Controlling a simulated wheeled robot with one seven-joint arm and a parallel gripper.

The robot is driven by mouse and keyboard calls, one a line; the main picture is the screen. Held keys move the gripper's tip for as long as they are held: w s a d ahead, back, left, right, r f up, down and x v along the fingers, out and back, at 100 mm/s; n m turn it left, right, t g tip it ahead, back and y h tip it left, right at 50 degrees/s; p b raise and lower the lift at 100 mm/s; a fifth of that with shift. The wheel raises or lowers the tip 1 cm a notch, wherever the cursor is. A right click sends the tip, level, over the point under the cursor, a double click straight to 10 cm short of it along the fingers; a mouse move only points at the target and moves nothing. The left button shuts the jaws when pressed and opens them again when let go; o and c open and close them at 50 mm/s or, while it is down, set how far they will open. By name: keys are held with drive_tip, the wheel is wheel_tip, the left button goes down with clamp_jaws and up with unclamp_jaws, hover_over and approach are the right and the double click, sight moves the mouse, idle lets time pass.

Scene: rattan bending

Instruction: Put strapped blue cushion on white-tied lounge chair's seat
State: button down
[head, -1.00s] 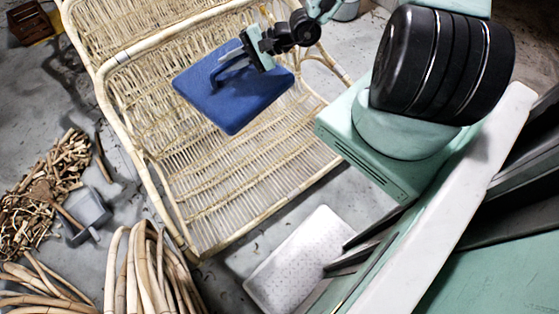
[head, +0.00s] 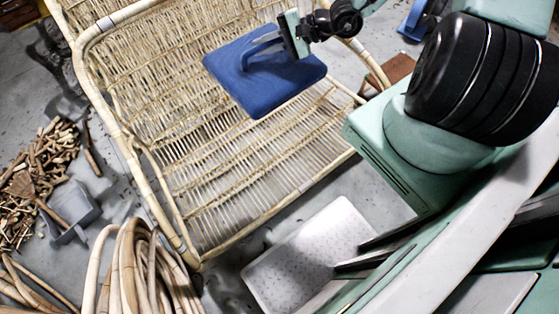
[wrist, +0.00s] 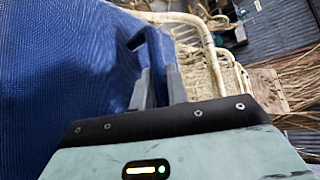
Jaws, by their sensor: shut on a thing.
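The blue cushion (head: 262,82) has a strap on its top face. My gripper (head: 262,50) is shut on this strap and holds the cushion over the rattan lounge chair (head: 230,160). In the wrist view the cushion (wrist: 60,70) fills the left side, and my gripper (wrist: 155,85) has its fingers at the blue strap. The chair has a woven back and a slatted seat. The cushion hides part of the chair, and I cannot tell how high it is above the seat.
A coil of rattan canes (head: 140,275) lies at the lower left. A grey dustpan (head: 72,212) and a pile of cane offcuts (head: 40,175) are on the floor at left. A pale patterned panel (head: 310,255) lies in front of the chair. A blue object (head: 415,20) stands at the upper right.

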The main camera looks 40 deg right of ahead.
drive_tip(key=d+f+b, duration=0.2)
drive_tip(key=f+b, duration=1.7)
drive_tip(key=f, duration=0.2)
drive_tip(key=s+d+f+b, duration=0.1)
drive_tip(key=d+f+b, duration=0.1)
drive_tip(key=f+b, duration=1.6)
drive_tip(key=s+d+f+b, duration=0.1)
drive_tip(key=d+f+b, duration=0.1)
drive_tip(key=f+b, duration=1.7)
drive_tip(key=shift+d+f+b, duration=0.15)
drive_tip(key=shift+f+b, duration=0.05)
drive_tip(key=shift+f, duration=1.6)
drive_tip(key=shift+d+f+b, duration=0.15)
drive_tip(key=shift+f, duration=1.6)
drive_tip(key=shift+r, duration=0.1)
drive_tip(key=c, duration=1.4)
unclamp_jaws()
drive_tip(key=shift+o, duration=0.2)
